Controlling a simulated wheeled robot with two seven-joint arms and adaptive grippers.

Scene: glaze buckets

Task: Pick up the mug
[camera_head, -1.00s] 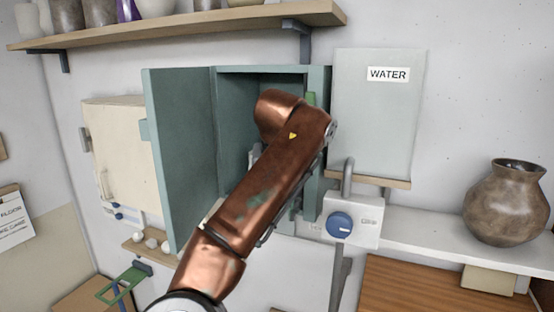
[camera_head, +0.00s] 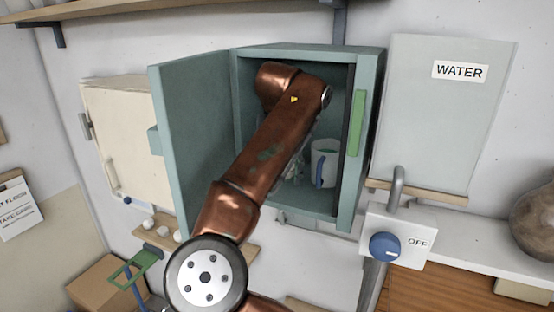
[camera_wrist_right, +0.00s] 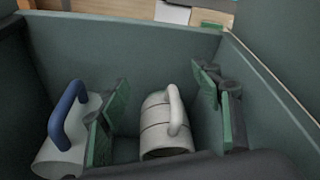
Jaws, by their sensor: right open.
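In the right wrist view, a white mug with a white handle (camera_wrist_right: 158,128) stands between the green-padded fingers of my right gripper (camera_wrist_right: 166,112). The fingers are open, one on each side of it, with gaps showing. A second white mug with a blue handle (camera_wrist_right: 68,140) is outside the left finger. In the head view, the blue-handled mug (camera_head: 330,162) stands at the right inside the teal cabinet (camera_head: 368,110). My right arm reaches into the cabinet and hides the white-handled mug and most of the gripper there. My left gripper is not in view.
The cabinet door (camera_head: 190,140) is swung open to the left, and the side walls are close around the gripper. Right of the cabinet are a WATER panel (camera_head: 440,120) and a tap box with a blue knob (camera_head: 385,246). A shelf (camera_head: 130,12) runs above.

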